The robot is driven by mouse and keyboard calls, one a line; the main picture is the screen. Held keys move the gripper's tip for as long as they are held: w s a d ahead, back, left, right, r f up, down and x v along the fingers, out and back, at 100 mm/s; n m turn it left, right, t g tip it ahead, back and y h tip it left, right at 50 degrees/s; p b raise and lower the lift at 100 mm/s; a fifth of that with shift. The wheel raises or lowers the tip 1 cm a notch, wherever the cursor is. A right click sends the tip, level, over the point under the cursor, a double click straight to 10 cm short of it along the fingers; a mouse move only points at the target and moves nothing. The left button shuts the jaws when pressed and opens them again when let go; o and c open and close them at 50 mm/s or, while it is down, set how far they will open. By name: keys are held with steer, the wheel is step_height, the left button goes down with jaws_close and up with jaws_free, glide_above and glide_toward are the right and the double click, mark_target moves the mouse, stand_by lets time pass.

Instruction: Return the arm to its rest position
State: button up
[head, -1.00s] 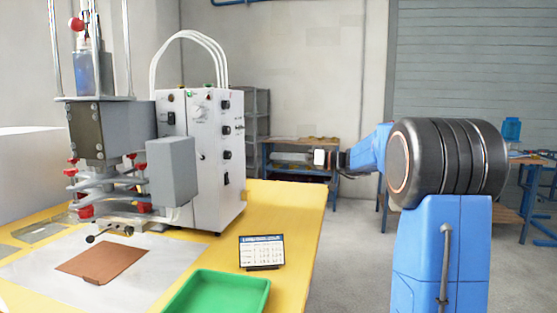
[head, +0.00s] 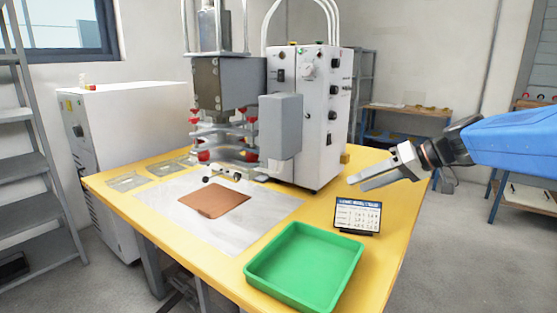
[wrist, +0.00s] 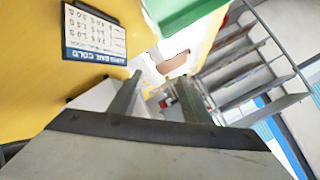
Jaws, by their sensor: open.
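My gripper (head: 372,177) is at the right in the head view, above the right edge of the yellow table (head: 398,235). Its grey fingers point left, toward the welding machine. It is open, and nothing shows between its fingers. In the wrist view the two dark fingers (wrist: 158,100) stand apart. My blue arm reaches in from the right edge of the head view; the rest of it is out of view.
The welding machine (head: 318,120) stands at the table's back. A green tray (head: 258,280) and a small dark sign (head: 357,217) are near the front right. A brown sheet (head: 215,198) lies on a white mat (head: 255,222). A shelf ladder (head: 30,165) stands far left.

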steer(key=s+d+f+m+h, duration=0.1)
steer(key=s+d+f+h, duration=0.1)
steer(key=s+f, duration=0.4)
steer(key=s+d+f+m+h, duration=0.1)
steer(key=s+f+h, duration=0.3)
steer(key=s, duration=0.8)
steer(key=s+d+f+m+h, duration=0.2)
steer(key=s+d+f+h, duration=0.1)
steer(key=s+f, duration=0.4)
steer(key=shift+s+f+g+h, duration=0.3)
steer(key=shift+s+f, duration=0.1)
steer(key=shift+s, duration=0.75)
